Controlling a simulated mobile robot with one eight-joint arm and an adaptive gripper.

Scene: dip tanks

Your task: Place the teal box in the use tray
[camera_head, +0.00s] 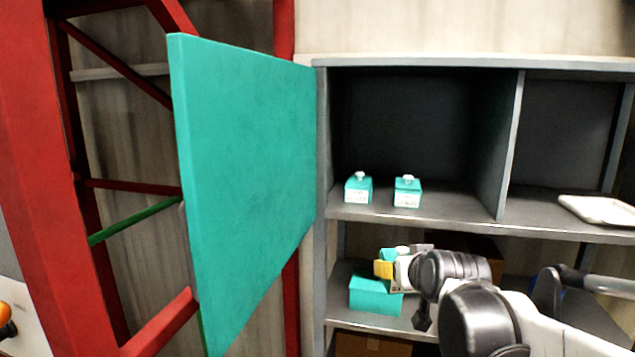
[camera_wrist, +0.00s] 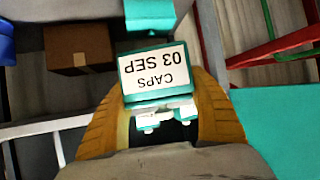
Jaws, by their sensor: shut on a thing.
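My gripper (camera_wrist: 165,110) has yellow fingers and is shut on a teal box (camera_wrist: 130,97) with a white label reading "CAPS 03 SEP", upside down in the wrist view. The box's white knob shows between the fingers. In the head view my gripper (camera_head: 386,264) is in front of the lower shelf, with a bit of teal beside it; the held box is mostly hidden there. A white tray (camera_head: 600,208) lies on the upper shelf's right compartment; no marking on it is readable.
Two small teal boxes (camera_head: 358,188) (camera_head: 407,191) with white labels stand in the upper left compartment. A larger teal box (camera_head: 375,294) sits on the lower shelf. A grey divider (camera_head: 510,150) separates the upper compartments. A large teal panel (camera_head: 250,180) stands at the left.

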